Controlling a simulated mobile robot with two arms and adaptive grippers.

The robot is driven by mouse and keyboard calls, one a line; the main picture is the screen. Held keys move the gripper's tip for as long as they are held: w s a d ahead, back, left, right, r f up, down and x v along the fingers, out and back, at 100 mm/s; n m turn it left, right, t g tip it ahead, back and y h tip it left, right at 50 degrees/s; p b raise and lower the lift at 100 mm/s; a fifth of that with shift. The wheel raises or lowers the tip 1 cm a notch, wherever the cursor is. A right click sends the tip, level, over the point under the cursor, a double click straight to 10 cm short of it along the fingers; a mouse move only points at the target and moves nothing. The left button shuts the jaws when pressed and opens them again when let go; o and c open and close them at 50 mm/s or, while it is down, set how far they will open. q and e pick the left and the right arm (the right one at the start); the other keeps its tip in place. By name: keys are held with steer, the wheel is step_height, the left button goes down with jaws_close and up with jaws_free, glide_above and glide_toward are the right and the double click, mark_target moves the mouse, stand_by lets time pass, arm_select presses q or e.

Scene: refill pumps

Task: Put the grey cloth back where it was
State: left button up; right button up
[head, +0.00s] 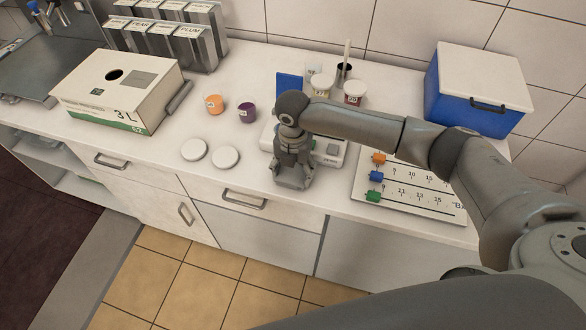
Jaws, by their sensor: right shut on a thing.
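No grey cloth shows clearly anywhere on the counter. My right arm hides part of the device and the counter behind it. My left gripper is not in view.
A carton (120,95) is farther left. A slider board (410,187) and a blue cooler (465,105) are right. The counter's front edge is close.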

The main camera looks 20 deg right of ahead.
mark_target(293, 172)
steer(key=o, duration=0.8)
steer(key=shift+o, duration=0.2)
steer(key=shift+r, duration=0.5)
step_height(293, 172, up, 11)
steer(key=b, duration=0.2)
steer(key=shift+r+b, duration=0.15)
steer(key=shift+b, duration=0.25)
